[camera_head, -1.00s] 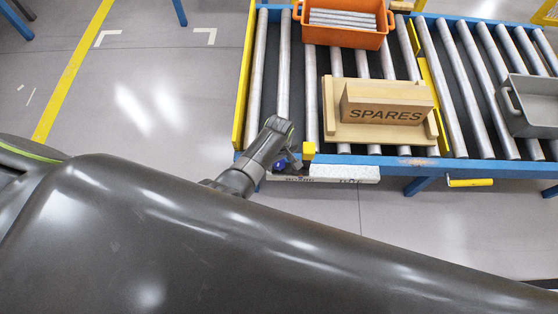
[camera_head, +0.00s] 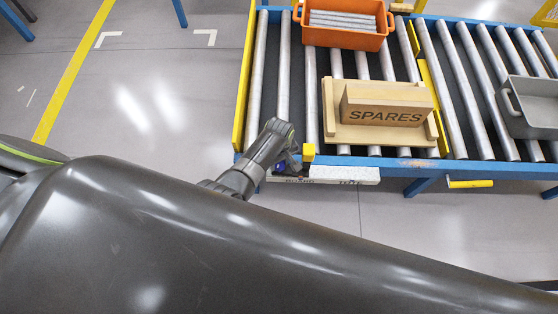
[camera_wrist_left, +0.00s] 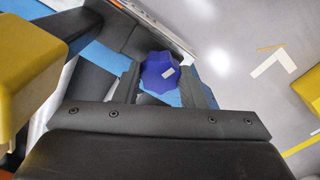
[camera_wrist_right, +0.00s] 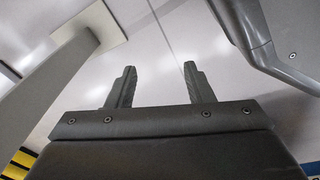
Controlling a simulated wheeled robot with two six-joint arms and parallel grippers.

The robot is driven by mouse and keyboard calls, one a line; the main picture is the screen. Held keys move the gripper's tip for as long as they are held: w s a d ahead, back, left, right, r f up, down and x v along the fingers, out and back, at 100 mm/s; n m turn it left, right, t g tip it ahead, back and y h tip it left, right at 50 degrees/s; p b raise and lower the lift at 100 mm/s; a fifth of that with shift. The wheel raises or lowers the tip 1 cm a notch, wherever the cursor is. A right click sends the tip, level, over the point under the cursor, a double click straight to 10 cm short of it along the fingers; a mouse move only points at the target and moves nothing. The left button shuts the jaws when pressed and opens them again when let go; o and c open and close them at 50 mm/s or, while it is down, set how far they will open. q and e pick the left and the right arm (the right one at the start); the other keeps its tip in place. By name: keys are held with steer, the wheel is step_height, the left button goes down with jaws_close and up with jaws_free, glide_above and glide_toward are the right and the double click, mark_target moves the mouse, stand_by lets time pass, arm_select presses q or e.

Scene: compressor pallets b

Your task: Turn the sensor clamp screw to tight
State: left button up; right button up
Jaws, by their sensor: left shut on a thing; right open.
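The sensor clamp screw is a blue lobed knob (camera_wrist_left: 160,72) with a pale mark on its face. My left gripper (camera_wrist_left: 162,82) is shut on it, one finger on each side, in the left wrist view. The bracket behind the knob is mostly hidden. My right gripper (camera_wrist_right: 151,88) is open and empty over the floor in the right wrist view.
A yellow block (camera_head: 309,152) stands close beside the knob.

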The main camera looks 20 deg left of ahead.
arm_select(q)
steer(key=shift+r+m+p, duration=0.1)
steer(key=shift+m+p, duration=0.2)
steer(key=shift+m, duration=0.2)
steer(key=shift+m+p, duration=0.45)
steer(key=shift+m, duration=0.65)
steer(key=m+p, duration=0.1)
steer(key=m, duration=0.1)
steer(key=shift+m, duration=0.4)
steer(key=m+p, duration=0.1)
steer(key=m, duration=0.3)
steer(key=shift+p, duration=0.4)
steer(key=shift+m+p, duration=0.35)
steer(key=shift+m, duration=2.15)
arm_select(e)
steer(key=shift+s+d+f, duration=0.1)
steer(key=shift+s+d, duration=0.05)
steer(key=shift+s, duration=1.15)
steer(key=shift+s+d, duration=0.15)
steer(key=shift+s, duration=1.15)
steer(key=shift+w, duration=0.1)
